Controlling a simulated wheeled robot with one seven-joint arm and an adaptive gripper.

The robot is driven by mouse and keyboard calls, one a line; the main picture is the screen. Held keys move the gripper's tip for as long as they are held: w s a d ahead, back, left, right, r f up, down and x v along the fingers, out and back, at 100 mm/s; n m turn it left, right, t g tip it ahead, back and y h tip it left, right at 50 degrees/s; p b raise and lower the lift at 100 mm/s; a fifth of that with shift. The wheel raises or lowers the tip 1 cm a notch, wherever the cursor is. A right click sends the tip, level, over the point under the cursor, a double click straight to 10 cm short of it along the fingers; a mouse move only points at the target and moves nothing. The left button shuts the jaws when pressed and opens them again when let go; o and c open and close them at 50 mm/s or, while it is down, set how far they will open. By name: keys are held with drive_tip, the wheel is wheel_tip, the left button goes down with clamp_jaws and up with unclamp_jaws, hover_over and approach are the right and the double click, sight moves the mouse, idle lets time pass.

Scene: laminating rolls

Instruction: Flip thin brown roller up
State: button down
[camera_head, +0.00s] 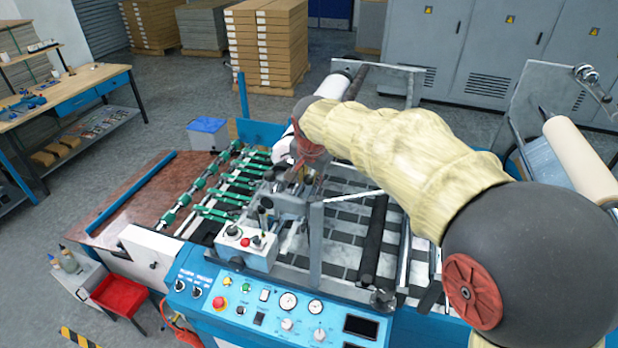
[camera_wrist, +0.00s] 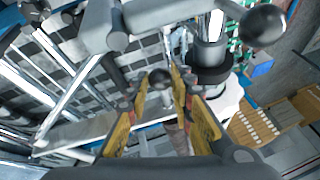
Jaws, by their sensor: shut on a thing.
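My gripper (camera_head: 298,174) reaches down over the middle of the laminating machine, partly hidden by my own arm in the head view. In the wrist view, its yellow-padded fingers (camera_wrist: 161,80) stand on both sides of a dark round knob (camera_wrist: 159,77) near their tips, and they are shut on it. A brownish, rod-like piece (camera_wrist: 178,138) shows between the fingers closer to the wrist. I cannot tell whether it is the thin brown roller or whether it joins the knob. No thin brown roller stands out clearly in the head view.
A black roller (camera_head: 373,240) lies across the machine bed, right of a grey upright post (camera_head: 316,243). The control panel (camera_head: 275,310) lines the front. A thick cream roll (camera_head: 580,155) is at the right. Green-wheeled conveyor rails (camera_head: 215,195) are at the left.

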wheel_tip(320, 180, up, 8)
drive_tip(key=d+y, duration=0.1)
drive_tip(key=d, duration=0.1)
drive_tip(key=shift+s+t+p, duration=0.3)
drive_tip(key=shift+s+p, duration=0.05)
drive_tip(key=shift+p, duration=0.05)
drive_tip(key=c, duration=2)
unclamp_jaws()
drive_tip(key=o, duration=0.4)
drive_tip(key=shift+s+d, duration=0.1)
drive_tip(key=shift+d, duration=0.15)
drive_tip(key=shift+o, duration=0.3)
drive_tip(key=shift+a, duration=0.1)
